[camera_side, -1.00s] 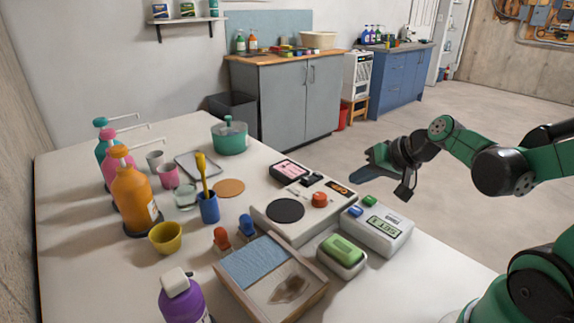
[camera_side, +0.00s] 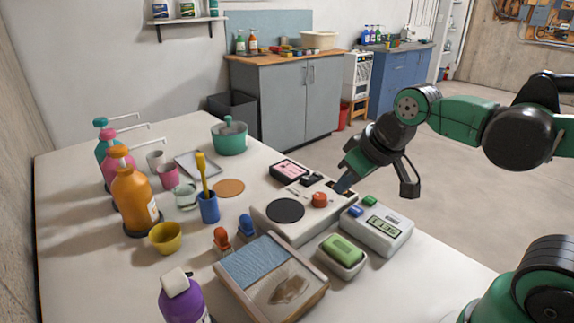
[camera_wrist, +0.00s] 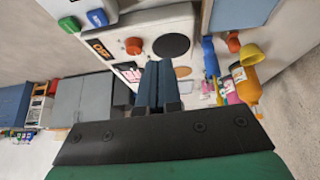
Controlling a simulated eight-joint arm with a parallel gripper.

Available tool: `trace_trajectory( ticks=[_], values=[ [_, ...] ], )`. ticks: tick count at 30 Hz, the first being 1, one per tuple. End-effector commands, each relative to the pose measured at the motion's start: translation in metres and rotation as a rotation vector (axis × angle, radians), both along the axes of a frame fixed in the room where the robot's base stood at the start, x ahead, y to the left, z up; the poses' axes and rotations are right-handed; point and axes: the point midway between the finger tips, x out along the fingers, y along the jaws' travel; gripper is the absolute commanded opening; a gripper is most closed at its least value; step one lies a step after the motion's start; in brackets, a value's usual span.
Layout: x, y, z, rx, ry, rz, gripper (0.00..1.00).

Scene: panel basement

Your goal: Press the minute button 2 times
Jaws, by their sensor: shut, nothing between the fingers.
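A white timer box (camera_side: 378,232) with a small grey display stands at the right of the table. A blue button (camera_side: 355,211) and a green button (camera_side: 369,201) sit on its top edge. In the wrist view, the green button (camera_wrist: 69,24) and the blue button (camera_wrist: 97,17) show at the upper left. I cannot read which one is the minute button. My gripper (camera_side: 342,186) is shut and empty, tilted down above the back right corner of the hotplate, behind the timer and apart from the buttons. Its fingers (camera_wrist: 158,68) also show in the wrist view.
The white hotplate (camera_side: 265,218) with a red knob (camera_side: 319,199) and black disc stands left of the timer. A green sponge on a dish (camera_side: 342,251) is in front. A framed tray (camera_side: 275,307), cups and pump bottles lie further left. The floor behind the arm is clear.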

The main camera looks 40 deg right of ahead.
Motion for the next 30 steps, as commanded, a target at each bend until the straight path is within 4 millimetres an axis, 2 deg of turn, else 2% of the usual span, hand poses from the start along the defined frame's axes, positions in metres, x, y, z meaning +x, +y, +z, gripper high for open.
trace_trajectory(
  ticks=[6, 15, 21, 30],
  values=[
    [0.017, -0.039, 0.025, -0.02, 0.232, -0.017, 0.0],
    [0.027, -0.081, 0.042, 0.017, 0.473, -0.008, 0.0],
    [0.028, -0.089, 0.044, 0.031, 0.518, -0.002, 0.0],
    [0.028, -0.089, 0.043, 0.03, 0.518, -0.001, 0.0]
  ],
)
